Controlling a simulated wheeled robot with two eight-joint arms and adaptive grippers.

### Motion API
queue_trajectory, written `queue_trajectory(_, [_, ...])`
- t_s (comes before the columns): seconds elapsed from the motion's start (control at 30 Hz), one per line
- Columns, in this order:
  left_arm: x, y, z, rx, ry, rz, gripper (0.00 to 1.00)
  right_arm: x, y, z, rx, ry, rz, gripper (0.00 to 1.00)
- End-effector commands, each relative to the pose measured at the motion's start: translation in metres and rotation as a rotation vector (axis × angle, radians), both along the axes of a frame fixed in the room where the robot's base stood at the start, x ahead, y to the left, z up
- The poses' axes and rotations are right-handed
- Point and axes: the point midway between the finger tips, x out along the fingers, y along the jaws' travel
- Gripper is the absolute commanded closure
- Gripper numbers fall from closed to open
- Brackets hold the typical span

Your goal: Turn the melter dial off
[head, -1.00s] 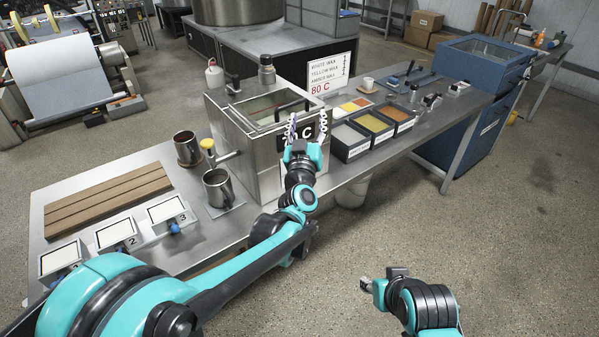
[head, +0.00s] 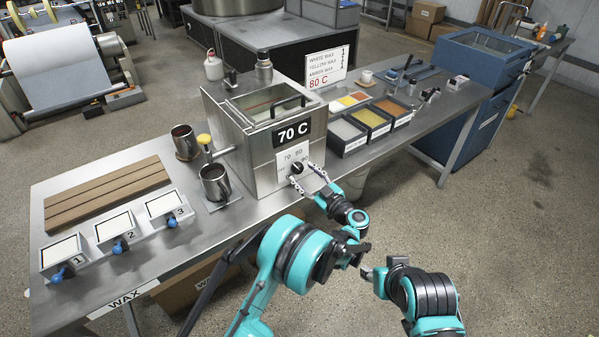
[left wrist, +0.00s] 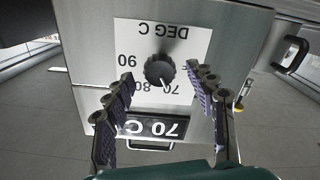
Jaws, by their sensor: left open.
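The melter (head: 240,135) is a steel box with an open top and a black "70 C" readout (head: 293,134). Its black dial (head: 297,168) sits on a white scale plate on the front face. The left wrist view shows the dial (left wrist: 159,70) upside down, its white mark between 80 and 70. My left gripper (head: 303,177) is open in front of the plate. In the left wrist view its fingertips (left wrist: 160,78) are on either side of the dial, with gaps. My right gripper (head: 371,274) is low at right, away from the bench; its jaw state is unclear.
Left of the melter stand two metal mugs (head: 215,183), a brown slatted board (head: 108,195) and numbered boxes (head: 115,230). Right of it are wax trays (head: 370,120) and a temperature sign (head: 331,67). The floor before the bench's right part is clear.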

Motion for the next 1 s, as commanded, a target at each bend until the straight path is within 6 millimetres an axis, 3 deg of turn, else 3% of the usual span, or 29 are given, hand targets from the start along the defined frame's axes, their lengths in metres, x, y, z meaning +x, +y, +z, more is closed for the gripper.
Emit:
queue_trajectory(0.2, [0.021,0.016,0.000,0.001,-0.001,0.000,0.44,0.000,0.000,-0.007,0.000,0.000,0.000,0.60])
queue_trajectory(0.53, [0.025,0.018,0.001,0.000,-0.002,-0.002,0.44,0.000,0.000,-0.007,0.000,0.000,0.000,0.60])
queue_trajectory(0.7, [0.025,0.018,0.001,0.000,-0.002,-0.002,0.89,0.000,0.000,-0.007,0.000,0.000,0.000,0.60])
queue_trajectory(0.73, [0.025,0.018,0.001,0.000,-0.002,-0.002,0.94,0.000,0.000,-0.007,0.000,0.000,0.000,0.60])
queue_trajectory(1.0, [0.025,0.018,0.001,-0.010,-0.009,-0.002,0.94,0.000,0.000,-0.007,0.000,0.000,0.000,0.60])
